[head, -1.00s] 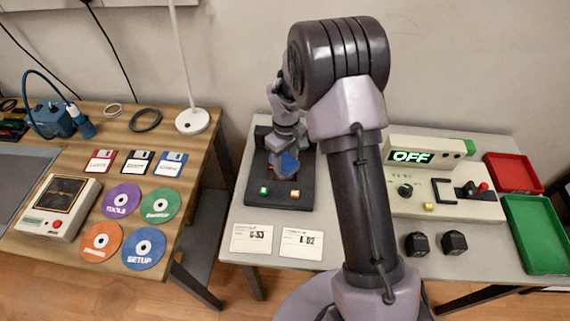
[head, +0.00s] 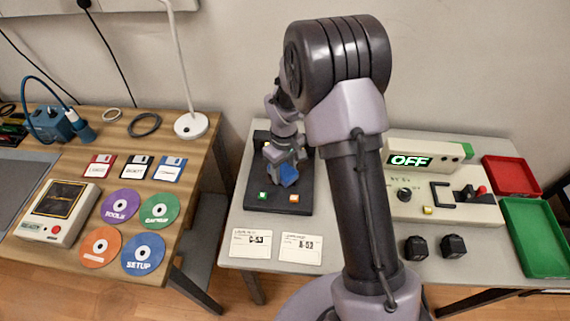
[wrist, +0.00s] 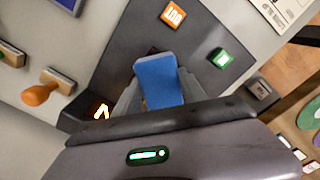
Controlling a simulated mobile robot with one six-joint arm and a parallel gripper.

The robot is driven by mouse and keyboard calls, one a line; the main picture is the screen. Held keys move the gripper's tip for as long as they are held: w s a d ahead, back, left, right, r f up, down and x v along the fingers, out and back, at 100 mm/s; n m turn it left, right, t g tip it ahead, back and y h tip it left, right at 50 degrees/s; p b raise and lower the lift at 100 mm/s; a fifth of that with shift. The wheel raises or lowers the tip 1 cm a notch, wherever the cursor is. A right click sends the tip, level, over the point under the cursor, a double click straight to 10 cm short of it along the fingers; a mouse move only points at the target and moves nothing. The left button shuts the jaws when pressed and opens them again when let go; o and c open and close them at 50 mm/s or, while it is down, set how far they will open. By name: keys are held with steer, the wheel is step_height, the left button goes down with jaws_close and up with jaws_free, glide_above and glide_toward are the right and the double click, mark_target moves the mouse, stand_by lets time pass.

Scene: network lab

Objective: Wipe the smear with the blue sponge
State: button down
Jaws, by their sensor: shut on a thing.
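My gripper (head: 284,158) is shut on the blue sponge (head: 289,174) above the dark panel (head: 302,207). In the wrist view the sponge (wrist: 158,82) sticks out between the two fingers of my gripper (wrist: 158,92). Its outer end lies over the panel, short of the orange button (wrist: 173,14) and the green button (wrist: 221,57). A small brownish-red patch (wrist: 152,50) shows at the sponge's outer end; it may be part of the smear, the rest of which is hidden. I cannot tell whether the sponge touches the panel.
Two label cards (head: 250,243) lie in front of the panel. To the right stand a beige device (head: 445,205) reading OFF, two black blocks (head: 453,246), a red tray (head: 512,176) and a green tray (head: 535,237). An orange-handled thing (wrist: 40,94) lies left in the wrist view.

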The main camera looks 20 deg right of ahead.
mark_target(282, 178)
steer(key=s, duration=0.1)
steer(key=s+a, duration=0.1)
steer(key=shift+s+a+f, duration=0.1)
steer(key=shift+s, duration=0.3)
steer(key=shift+a, duration=0.2)
steer(key=shift+w+a, duration=0.15)
steer(key=shift+w, duration=0.05)
steer(key=shift+w+d+p, duration=0.2)
steer(key=shift+w+d, duration=0.2)
steer(key=shift+w, duration=0.45)
steer(key=shift+w+d+p, duration=0.15)
steer(key=shift+w+d, duration=0.2)
steer(key=shift+w, duration=0.5)
steer(key=w, duration=0.1)
steer(key=w+d+p, duration=0.1)
steer(key=shift+w, duration=0.3)
steer(key=shift+w+d+r, duration=0.2)
steer(key=shift+w+r, duration=0.1)
steer(key=shift+w, duration=0.15)
steer(key=shift+s+a+f+b, duration=0.15)
steer(key=shift+s+a, duration=0.35)
steer(key=shift+s, duration=0.7)
steer(key=shift+s+a+f+b, duration=0.15)
steer(key=shift+s+a, duration=0.3)
steer(key=shift+s, duration=0.75)
steer(key=shift+s+a+b, duration=0.2)
steer(key=shift+s+a, duration=0.3)
steer(key=shift+s, duration=0.7)
